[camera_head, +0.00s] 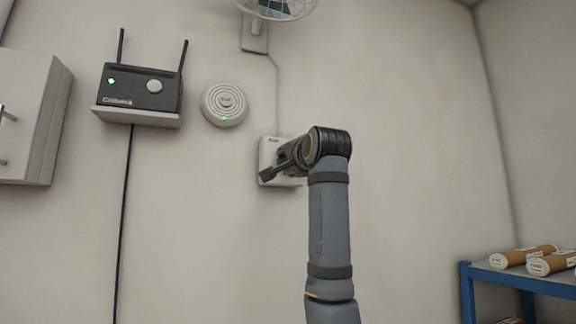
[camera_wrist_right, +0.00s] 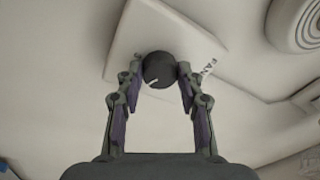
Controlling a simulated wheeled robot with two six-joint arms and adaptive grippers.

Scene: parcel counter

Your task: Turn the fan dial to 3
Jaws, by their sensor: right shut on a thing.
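The fan dial is a round dark knob (camera_wrist_right: 159,68) with a short pale mark, on a white square wall plate (camera_head: 268,152). In the right wrist view the plate (camera_wrist_right: 126,42) appears tilted, with small lettering beside the knob. My right gripper (camera_wrist_right: 157,76) has its two fingertips on either side of the knob, shut on it. In the head view my right gripper (camera_head: 282,166) is at the plate and hides the knob. The scale figures are not readable, so I cannot tell the setting. My left gripper is not in view.
A wall fan (camera_head: 276,8) is above the plate, joined by a cable. A round white device (camera_head: 225,104) and a black router (camera_head: 140,88) on a shelf are to the left. A grey cabinet (camera_head: 30,120) is far left. A blue rack (camera_head: 468,290) with parcel tubes stands lower right.

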